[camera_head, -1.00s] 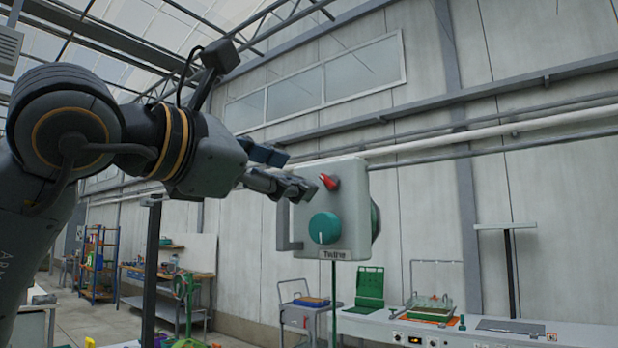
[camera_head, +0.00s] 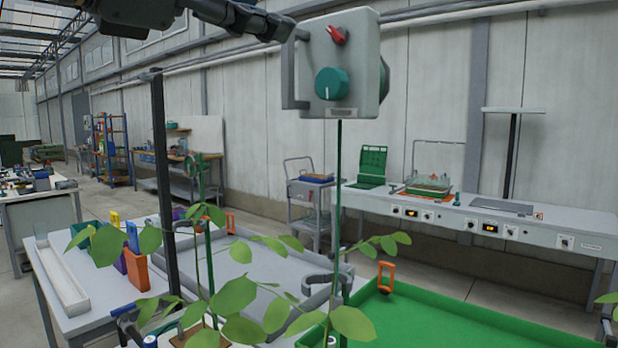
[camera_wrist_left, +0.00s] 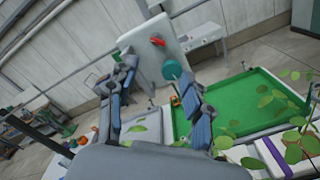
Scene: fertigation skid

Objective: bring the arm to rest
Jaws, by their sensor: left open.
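My left gripper (camera_head: 284,26) is at the top of the head view, its arm cut by the upper edge. It is just left of a light grey control box (camera_head: 354,80) and holds nothing. The box carries a red lever (camera_head: 337,35), a teal knob (camera_head: 332,83) and a side handle. In the left wrist view the gripper (camera_wrist_left: 160,98) has its two blue-grey fingers spread apart. Beyond them are the box (camera_wrist_left: 152,52), the red lever (camera_wrist_left: 157,41) and the teal knob (camera_wrist_left: 172,69). My right gripper is not in view.
A thin green pole (camera_head: 338,190) stands below the box. A dark post (camera_head: 161,190) rises at the left. Leafy plants (camera_head: 235,300) are in front, beside a green tray (camera_head: 450,318) and a grey tray (camera_head: 250,262). A long bench (camera_head: 590,226) stands at the back right.

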